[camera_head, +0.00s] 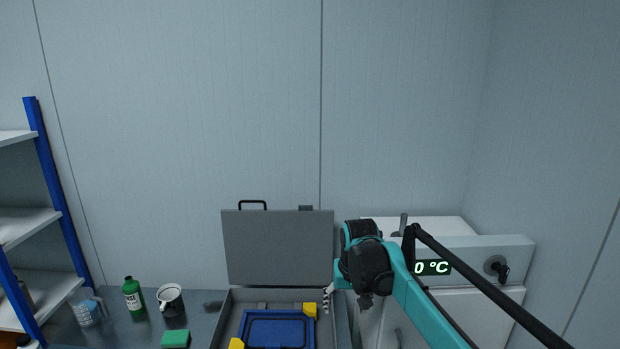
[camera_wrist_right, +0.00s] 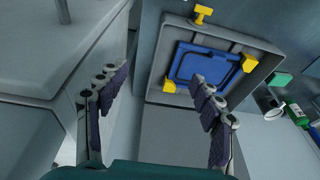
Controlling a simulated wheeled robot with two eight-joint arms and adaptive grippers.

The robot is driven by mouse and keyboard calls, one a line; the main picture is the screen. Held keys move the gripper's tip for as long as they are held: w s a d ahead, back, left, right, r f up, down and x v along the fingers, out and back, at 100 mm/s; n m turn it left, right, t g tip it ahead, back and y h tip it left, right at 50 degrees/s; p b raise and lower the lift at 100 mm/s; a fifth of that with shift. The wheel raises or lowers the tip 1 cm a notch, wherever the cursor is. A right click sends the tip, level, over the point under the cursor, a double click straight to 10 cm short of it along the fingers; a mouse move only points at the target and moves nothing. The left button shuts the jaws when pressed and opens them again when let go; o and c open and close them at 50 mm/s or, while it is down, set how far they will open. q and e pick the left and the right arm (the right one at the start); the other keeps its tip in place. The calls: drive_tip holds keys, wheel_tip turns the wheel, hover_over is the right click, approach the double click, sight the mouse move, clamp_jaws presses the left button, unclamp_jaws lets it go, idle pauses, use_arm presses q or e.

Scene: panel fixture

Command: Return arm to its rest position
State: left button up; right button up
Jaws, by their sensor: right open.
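My right arm comes in from the lower right in the head view, and its gripper (camera_head: 328,299) shows only as a small finger part beside the open case, partly hidden by my dark wrist. In the right wrist view my right gripper (camera_wrist_right: 157,95) is open, its two dark-padded fingers wide apart with nothing between them. The grey case (camera_head: 278,246) stands with its lid up, left of my wrist. Its blue panel (camera_head: 277,333) lies inside, and the panel also shows in the right wrist view (camera_wrist_right: 208,66), beyond the fingers. My left gripper is not in view.
A white cabinet (camera_head: 470,247) with a 0 °C display and a knob stands close on the right. A green bottle (camera_head: 133,297), a mug (camera_head: 171,301), a beaker (camera_head: 88,312) and a green sponge (camera_head: 176,339) are left of the case. A blue-posted shelf (camera_head: 48,165) is far left.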

drive_tip(key=s+d+t, duration=0.2)
drive_tip(key=s+d, duration=0.3)
drive_tip(key=s, duration=0.9)
drive_tip(key=s+d+f+t, duration=0.1)
drive_tip(key=s+d+f, duration=0.1)
drive_tip(key=s+f, duration=0.2)
drive_tip(key=s+d+f+t, duration=0.1)
drive_tip(key=s+f, duration=0.3)
drive_tip(key=s, duration=0.5)
drive_tip(key=shift+s+d+f+b, duration=0.15)
drive_tip(key=shift+d+f+b, duration=0.1)
drive_tip(key=shift+d+b, duration=0.2)
